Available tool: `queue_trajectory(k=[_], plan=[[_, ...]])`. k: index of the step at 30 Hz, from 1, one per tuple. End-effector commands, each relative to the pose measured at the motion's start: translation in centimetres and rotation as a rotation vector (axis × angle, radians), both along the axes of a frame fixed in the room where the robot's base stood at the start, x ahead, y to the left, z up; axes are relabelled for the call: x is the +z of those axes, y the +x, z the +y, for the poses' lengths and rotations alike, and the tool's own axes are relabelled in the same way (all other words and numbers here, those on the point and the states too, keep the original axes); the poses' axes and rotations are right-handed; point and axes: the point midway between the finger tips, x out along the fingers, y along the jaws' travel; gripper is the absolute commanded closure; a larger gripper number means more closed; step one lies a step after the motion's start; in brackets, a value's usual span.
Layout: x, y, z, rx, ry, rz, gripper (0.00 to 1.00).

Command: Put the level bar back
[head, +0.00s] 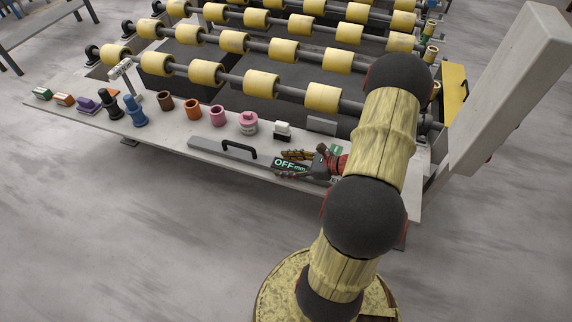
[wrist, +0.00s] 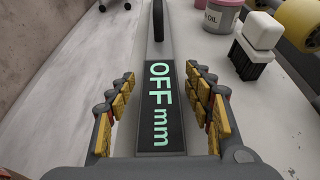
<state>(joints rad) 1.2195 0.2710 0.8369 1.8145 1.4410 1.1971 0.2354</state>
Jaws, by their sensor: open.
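The level bar (head: 212,146) is a long grey bar with a black arched handle (head: 239,149) and a dark display reading "OFF mm" (head: 286,164). It lies along the front edge of the pale ledge. My gripper (head: 290,165) is open at the display end of the bar. In the wrist view my gripper (wrist: 160,105) has one yellow-padded finger on each side of the display of the level bar (wrist: 160,55), with gaps between. The handle stands further along the bar. Part of the bar's right end is hidden by my gripper and arm.
Rows of yellow rollers (head: 262,84) lie beyond. A grey upright panel (head: 512,85) is at right.

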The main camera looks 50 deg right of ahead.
Motion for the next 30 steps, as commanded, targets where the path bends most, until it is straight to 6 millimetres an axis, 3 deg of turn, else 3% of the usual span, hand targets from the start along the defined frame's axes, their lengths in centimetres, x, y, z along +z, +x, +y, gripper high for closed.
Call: queue_trajectory(k=[7,21,30], plan=[[0.8,-0.7,-0.4,-0.004,-0.001,0.0,0.48],[4.3,-8.3,-3.6,-0.004,-0.001,0.0,0.48],[5.0,-10.2,-4.3,-0.001,0.0,0.0,0.48]])
